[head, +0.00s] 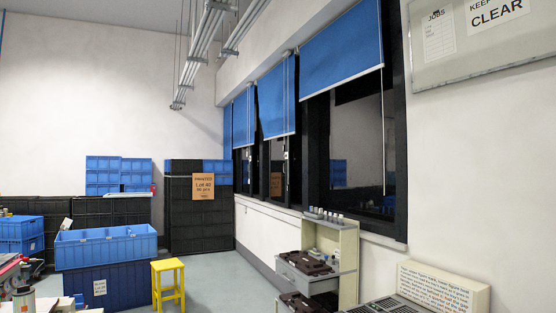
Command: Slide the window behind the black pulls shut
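A row of black-framed windows (357,150) runs along the right wall, with dark panes that look partly reflective. Blue roller blinds (342,48) cover their upper parts. A thin pale cord (383,135) hangs in front of the nearest window, and other cords hang by the farther ones. I cannot make out the black pulls against the dark frames. I cannot tell which pane stands open. Neither of my grippers is in view.
A grey cabinet with open drawers (318,262) stands under the nearest window. A keyboard-like machine (385,305) is at the lower right. A yellow stool (168,284) and blue crates (105,246) stand left. Grey floor (225,275) between stool and cabinet is clear.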

